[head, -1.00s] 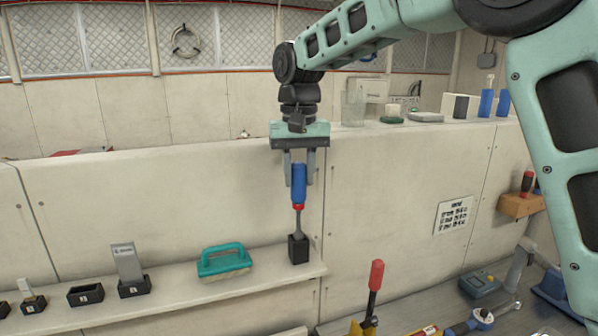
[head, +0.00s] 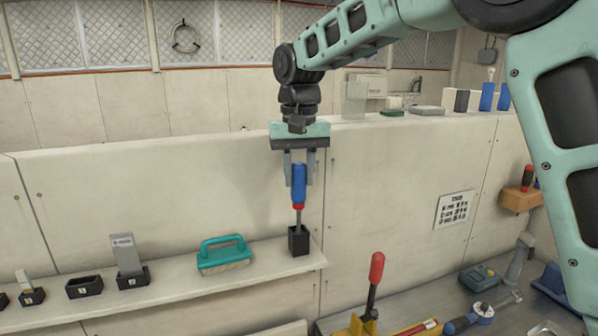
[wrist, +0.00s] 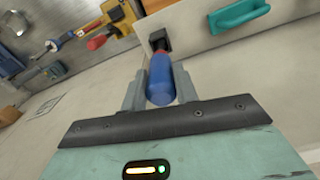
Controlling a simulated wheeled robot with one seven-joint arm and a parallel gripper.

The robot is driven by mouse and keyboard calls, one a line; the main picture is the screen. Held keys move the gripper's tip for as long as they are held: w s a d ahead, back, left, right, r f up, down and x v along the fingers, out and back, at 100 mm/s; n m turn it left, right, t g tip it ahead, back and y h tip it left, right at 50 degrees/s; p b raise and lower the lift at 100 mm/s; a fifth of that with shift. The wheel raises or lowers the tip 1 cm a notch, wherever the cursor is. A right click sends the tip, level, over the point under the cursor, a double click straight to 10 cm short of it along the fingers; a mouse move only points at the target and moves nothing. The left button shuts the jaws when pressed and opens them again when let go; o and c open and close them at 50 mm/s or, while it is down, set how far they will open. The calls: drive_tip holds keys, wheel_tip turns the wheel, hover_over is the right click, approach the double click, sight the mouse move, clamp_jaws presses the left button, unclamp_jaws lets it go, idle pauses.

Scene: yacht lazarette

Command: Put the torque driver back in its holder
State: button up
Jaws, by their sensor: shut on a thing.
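The torque driver (head: 299,184) has a blue handle with a red collar and a metal shaft. It is upright, and the lower shaft goes into the black holder (head: 299,241) at the right end of the ledge. My gripper (head: 299,181) is shut on the blue handle from above. In the wrist view the blue handle (wrist: 160,80) lies between the two fingers, with the dark holder (wrist: 158,41) beyond it. The shaft's tip is hidden inside the holder, so I cannot tell how deep it sits.
A teal-handled brush (head: 224,254) and small numbered black holders (head: 132,279) stand left on the ledge (head: 200,293). A red-handled lever (head: 375,270), a blue-handled tool (head: 470,319) and a teal device (head: 480,276) are on the lower bench at right. Another driver hangs in a wooden block (head: 519,200).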

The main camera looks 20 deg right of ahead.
drive_tip(key=shift+f+b, duration=0.55)
drive_tip(key=shift+f, duration=0.35)
drive_tip(key=o, duration=1.2)
drive_tip(key=shift+c, duration=0.2)
wheel_tip(320, 180, up, 17)
drive_tip(key=b, duration=0.2)
drive_tip(key=shift+r, duration=0.2)
drive_tip(key=s+a+f+n+y+b, duration=0.1)
drive_tip(key=s+a+f+n+b, duration=0.45)
drive_tip(key=f, duration=0.75)
drive_tip(key=s+a+f+b, duration=0.3)
drive_tip(key=s+a+f, duration=0.2)
drive_tip(key=s+f, duration=0.6)
drive_tip(key=s+d+f+n+b, duration=0.2)
drive_tip(key=s+f, duration=0.6)
drive_tip(key=f, duration=0.2)
drive_tip(key=s+d+f+n+b, duration=0.2)
drive_tip(key=s+f+b, duration=0.1)
drive_tip(key=s+f, duration=0.5)
wheel_tip(320, 180, down, 3)
drive_tip(key=shift+d+f+b, duration=0.15)
drive_tip(key=shift+f+b, duration=0.05)
drive_tip(key=shift+b, duration=0.15)
